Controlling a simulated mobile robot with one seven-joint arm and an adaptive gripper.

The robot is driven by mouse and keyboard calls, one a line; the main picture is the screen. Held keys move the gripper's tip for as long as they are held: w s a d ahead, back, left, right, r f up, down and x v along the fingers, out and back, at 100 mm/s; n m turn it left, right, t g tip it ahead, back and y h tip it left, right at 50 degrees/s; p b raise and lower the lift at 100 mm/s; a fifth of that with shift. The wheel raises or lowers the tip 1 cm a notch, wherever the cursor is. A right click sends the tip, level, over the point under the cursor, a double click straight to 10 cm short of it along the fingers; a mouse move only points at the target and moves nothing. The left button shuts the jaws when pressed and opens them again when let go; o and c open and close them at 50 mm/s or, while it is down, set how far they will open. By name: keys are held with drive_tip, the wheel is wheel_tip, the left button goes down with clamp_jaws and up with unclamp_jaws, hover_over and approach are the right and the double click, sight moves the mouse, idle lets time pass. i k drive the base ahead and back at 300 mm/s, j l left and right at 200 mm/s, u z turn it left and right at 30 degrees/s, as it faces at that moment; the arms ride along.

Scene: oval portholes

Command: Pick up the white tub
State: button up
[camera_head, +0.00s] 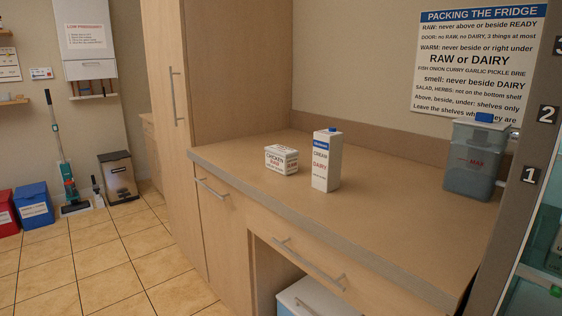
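The white tub (281,160) sits on the wooden counter, left of the middle of the counter. My gripper does not show in this view.
The counter (390,210) is clear in front and to the right. A clear container (473,160) with a blue lid stands at its right end, by a numbered shelf unit (530,150). A tall cabinet (165,110) rises at the left.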

sight(282, 160)
drive_tip(key=i+j+z, duration=0.65)
drive_tip(key=i+j, duration=0.15)
drive_tip(key=i+j+z, duration=0.35)
drive_tip(key=j, duration=0.25)
